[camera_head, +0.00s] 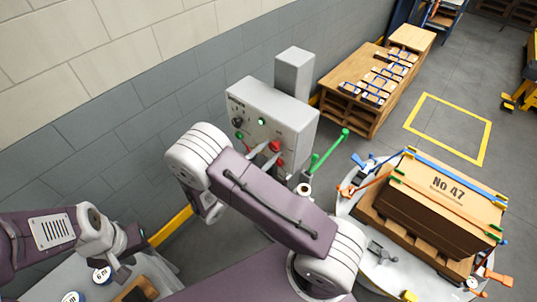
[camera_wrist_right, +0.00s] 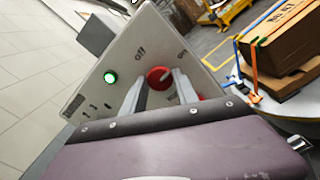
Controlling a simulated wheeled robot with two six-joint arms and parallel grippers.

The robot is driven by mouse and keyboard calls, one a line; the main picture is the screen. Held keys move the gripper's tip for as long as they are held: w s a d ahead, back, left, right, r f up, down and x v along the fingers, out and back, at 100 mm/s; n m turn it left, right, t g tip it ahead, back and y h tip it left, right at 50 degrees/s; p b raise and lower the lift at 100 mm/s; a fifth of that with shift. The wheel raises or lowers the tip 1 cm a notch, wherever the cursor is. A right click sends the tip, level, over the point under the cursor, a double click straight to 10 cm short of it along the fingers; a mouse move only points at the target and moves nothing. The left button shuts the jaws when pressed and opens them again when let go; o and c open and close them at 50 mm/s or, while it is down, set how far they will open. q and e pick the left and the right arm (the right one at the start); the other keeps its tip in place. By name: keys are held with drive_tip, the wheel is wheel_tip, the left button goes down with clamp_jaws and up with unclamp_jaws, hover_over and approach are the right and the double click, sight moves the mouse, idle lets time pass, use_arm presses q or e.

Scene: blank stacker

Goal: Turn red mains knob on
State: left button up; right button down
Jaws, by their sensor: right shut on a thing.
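In the right wrist view the red knob (camera_wrist_right: 158,76) sits between the two grey fingers of my right gripper (camera_wrist_right: 158,90). The gripper is shut on it. "Off" is printed above and left of the knob, and another label, partly readable, to its right. The fingers cover part of the knob. In the head view my right gripper (camera_head: 264,152) reaches the box from the front. My left gripper (camera_head: 128,254) is far off at lower left, and its jaws are unclear.
A lit green lamp (camera_head: 262,121) is on the box. A green lever (camera_head: 330,152) stands right of it. A crate marked No 47 (camera_head: 450,190) sits on a round pale table (camera_head: 365,260). Discs lie near my left gripper.

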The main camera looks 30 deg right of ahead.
drive_tip(key=shift+f+m, duration=0.1)
drive_tip(key=shift+m, duration=0.3)
drive_tip(key=c, duration=0.9)
unclamp_jaws()
drive_tip(key=shift+c, duration=0.2)
drive_tip(key=b+v, duration=0.3)
drive_tip(key=v, duration=0.6)
drive_tip(key=shift+b, duration=0.3)
